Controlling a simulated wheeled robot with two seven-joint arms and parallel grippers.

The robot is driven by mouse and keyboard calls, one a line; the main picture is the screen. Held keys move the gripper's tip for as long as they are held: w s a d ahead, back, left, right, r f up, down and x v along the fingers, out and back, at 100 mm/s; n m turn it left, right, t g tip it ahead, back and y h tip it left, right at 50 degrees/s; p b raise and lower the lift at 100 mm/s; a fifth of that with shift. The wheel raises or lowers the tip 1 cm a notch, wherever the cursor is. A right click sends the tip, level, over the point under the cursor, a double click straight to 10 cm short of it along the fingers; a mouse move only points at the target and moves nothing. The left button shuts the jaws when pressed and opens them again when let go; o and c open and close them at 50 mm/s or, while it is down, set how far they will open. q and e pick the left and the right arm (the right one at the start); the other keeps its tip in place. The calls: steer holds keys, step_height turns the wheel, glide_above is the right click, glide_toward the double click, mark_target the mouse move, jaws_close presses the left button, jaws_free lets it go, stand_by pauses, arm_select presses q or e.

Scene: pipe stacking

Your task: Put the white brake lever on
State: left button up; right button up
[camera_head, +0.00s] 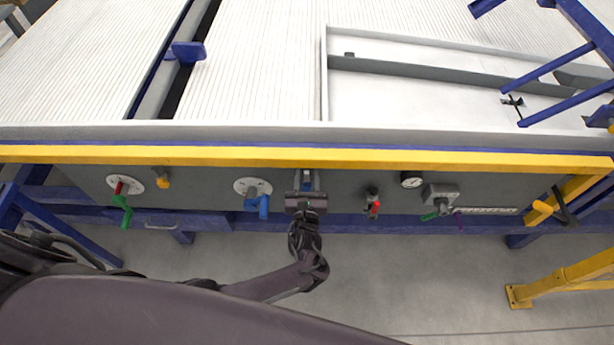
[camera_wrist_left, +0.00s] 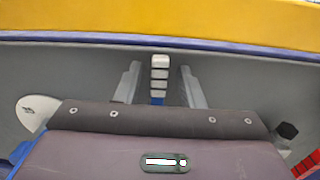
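The white brake lever (camera_wrist_left: 159,74) shows in the left wrist view as a pale, ribbed handle with a blue part below it. It stands between the two fingers of my left gripper (camera_wrist_left: 158,88), with a gap on each side. In the head view my left gripper (camera_head: 306,180) is at the grey panel below the yellow rail, with its fingers spread around the lever, which is small and partly hidden there. The gripper body hides the lower part of the lever in the wrist view. My right gripper is in neither view.
The panel (camera_head: 335,192) also bears a blue-handled valve (camera_head: 263,206) left of the gripper, a green-handled valve (camera_head: 122,208) farther left, and a red-tipped switch (camera_head: 374,206) and a gauge (camera_head: 411,180) to the right. The yellow rail (camera_head: 450,160) runs above. The floor in front is open.

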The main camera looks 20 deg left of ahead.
arm_select(q)
steer(key=v, duration=0.7)
steer(key=shift+s+p, duration=0.25)
steer(key=shift+p, duration=0.1)
